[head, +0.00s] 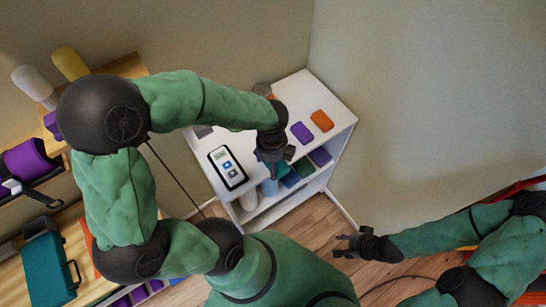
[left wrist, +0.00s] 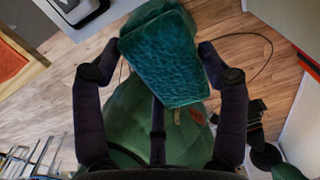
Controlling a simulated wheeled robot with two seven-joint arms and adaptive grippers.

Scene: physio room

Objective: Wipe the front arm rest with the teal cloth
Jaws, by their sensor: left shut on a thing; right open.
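The teal cloth (left wrist: 160,62) is a thick folded pad held between the two fingers of my left gripper (left wrist: 161,48) in the left wrist view. In the head view my left gripper (head: 273,156) is over the front edge of the white shelf unit (head: 260,116), and a bit of teal shows beside its fingers. My right gripper (head: 350,246) is open and empty, over the wooden floor right of the unit. I cannot pick out the front arm rest for certain in either view.
On the unit's top lie a device with a screen (head: 228,168), a purple block (head: 301,132) and an orange block (head: 321,121). Coloured folded items fill the shelf below. A wooden rack with a purple roll (head: 28,160) and a teal case (head: 48,268) stands at left.

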